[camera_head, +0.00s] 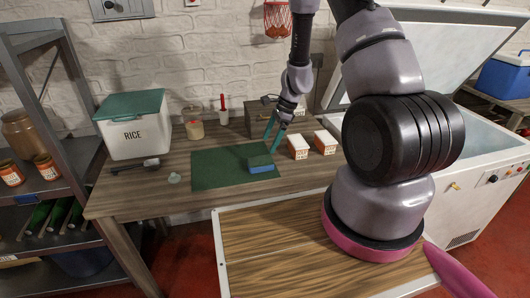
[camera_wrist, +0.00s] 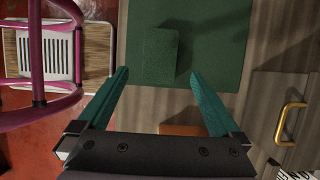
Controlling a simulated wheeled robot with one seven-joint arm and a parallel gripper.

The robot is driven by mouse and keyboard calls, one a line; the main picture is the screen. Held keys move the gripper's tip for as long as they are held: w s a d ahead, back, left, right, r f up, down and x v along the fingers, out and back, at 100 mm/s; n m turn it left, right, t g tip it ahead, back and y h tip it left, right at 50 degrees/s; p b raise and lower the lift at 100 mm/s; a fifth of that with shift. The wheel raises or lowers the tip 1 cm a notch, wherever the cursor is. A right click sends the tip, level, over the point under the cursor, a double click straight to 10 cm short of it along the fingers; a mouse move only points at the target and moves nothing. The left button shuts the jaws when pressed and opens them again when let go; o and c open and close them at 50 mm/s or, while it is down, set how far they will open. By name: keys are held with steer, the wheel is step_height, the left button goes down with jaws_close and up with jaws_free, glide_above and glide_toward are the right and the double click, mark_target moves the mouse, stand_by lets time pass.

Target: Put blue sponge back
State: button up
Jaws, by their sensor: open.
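The blue sponge (camera_head: 261,164) has a dark green top and a blue side. It lies on the right part of a dark green mat (camera_head: 210,172) on the wooden table. In the wrist view the sponge's green top (camera_wrist: 160,55) shows on the mat (camera_wrist: 215,60), ahead of and between my fingertips. My gripper (camera_head: 271,136) is open, with two teal fingers pointing down above the table, just behind and above the sponge. It is empty; the open fingers (camera_wrist: 160,74) also show in the wrist view. The sponge is not held.
Two small orange-and-white boxes (camera_head: 311,144) stand right of the mat. A RICE bin (camera_head: 133,130), a dark-handled tool (camera_head: 137,166), a jar (camera_head: 194,129) and a drawer box (camera_head: 259,119) are on the table. A metal shelf (camera_head: 45,185) stands left and an open chest freezer (camera_head: 470,180) right.

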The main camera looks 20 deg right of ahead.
steer(key=s+r+n+t, duration=0.1)
steer(key=s+r+n, duration=0.15)
steer(key=r, duration=1.05)
steer(key=s+r+n+t, duration=0.2)
steer(key=r+n, duration=0.2)
steer(key=r, duration=0.9)
steer(key=s+d+r+n+t+h, duration=0.2)
steer(key=s+r+n+t, duration=0.2)
steer(key=s+r, duration=1.2)
steer(key=shift+s+n+h, duration=0.3)
steer(key=shift+s+n, duration=0.65)
steer(key=shift+n, duration=0.7)
